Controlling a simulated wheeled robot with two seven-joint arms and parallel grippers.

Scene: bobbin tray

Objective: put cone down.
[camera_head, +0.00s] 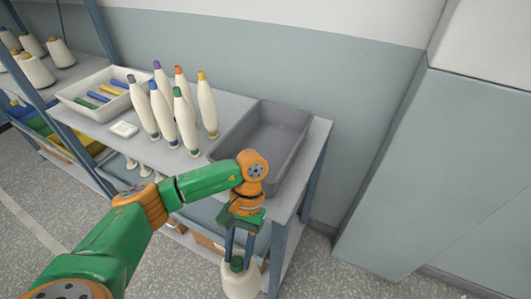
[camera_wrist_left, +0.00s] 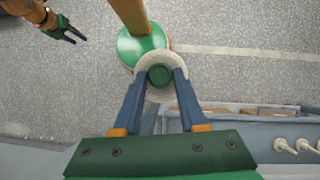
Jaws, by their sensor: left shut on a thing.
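My left gripper (camera_head: 238,244) is shut on a white cone (camera_head: 241,283) with a dark green top. It holds the cone upright in front of the shelf's front edge, below the level of the top board, in the head view. In the left wrist view the two blue fingers (camera_wrist_left: 160,82) close around the green tip of the cone (camera_wrist_left: 153,93). My right gripper (camera_wrist_left: 73,33) shows at the upper left of the left wrist view, with its fingers apart and nothing between them.
An empty grey tray (camera_head: 290,112) stands at the right end of the shelf top (camera_head: 140,143). Several white bobbins with coloured tips (camera_head: 185,121) stand left of it. A white tray (camera_head: 66,97) with coloured bobbins is further left. Open floor (camera_head: 190,270) lies in front.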

